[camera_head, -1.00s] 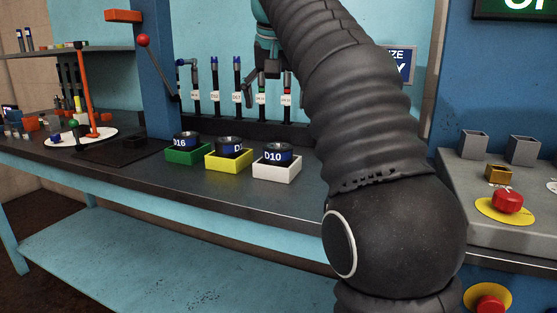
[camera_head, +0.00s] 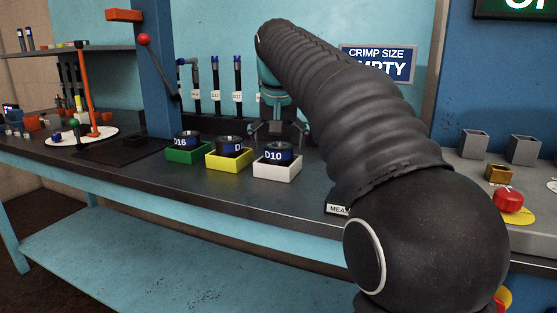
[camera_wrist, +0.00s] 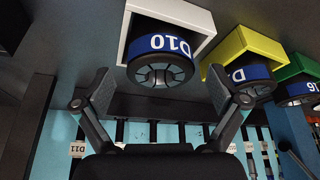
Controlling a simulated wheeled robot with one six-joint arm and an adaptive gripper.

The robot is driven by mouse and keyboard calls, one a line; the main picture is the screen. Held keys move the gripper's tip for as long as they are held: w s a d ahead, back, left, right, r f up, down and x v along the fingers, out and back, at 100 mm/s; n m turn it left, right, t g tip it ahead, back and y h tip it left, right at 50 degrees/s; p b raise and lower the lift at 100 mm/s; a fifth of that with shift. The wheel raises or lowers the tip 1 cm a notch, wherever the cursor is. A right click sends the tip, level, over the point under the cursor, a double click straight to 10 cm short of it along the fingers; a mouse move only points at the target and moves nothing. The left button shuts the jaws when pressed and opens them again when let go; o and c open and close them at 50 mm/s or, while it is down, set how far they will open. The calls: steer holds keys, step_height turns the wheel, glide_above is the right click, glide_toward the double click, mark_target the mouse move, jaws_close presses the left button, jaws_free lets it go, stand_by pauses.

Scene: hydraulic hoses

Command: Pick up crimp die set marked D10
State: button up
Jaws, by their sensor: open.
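The crimp die set marked D10 (camera_head: 278,152) is a dark round die with a blue band and white lettering. It sits in a white open tray (camera_head: 278,172) on the bench, right of the other two dies. In the wrist view the D10 die (camera_wrist: 160,68) shows upside down in its white tray (camera_wrist: 197,17). My gripper (camera_head: 277,129) is just behind and above the D10 die in the head view. In the wrist view my gripper (camera_wrist: 160,85) has its fingers spread wide, with the die appearing between and beyond them. Nothing is held.
The D16 die (camera_head: 186,139) in a green tray and another die (camera_head: 231,146) in a yellow tray stand left of D10. Hanging hoses (camera_head: 215,85) line the back. A lever with a red knob (camera_head: 144,40) is at left. Bare bench lies in front.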

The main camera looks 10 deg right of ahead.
steer(key=shift+f, duration=0.1)
jaws_close()
stand_by(0.3)
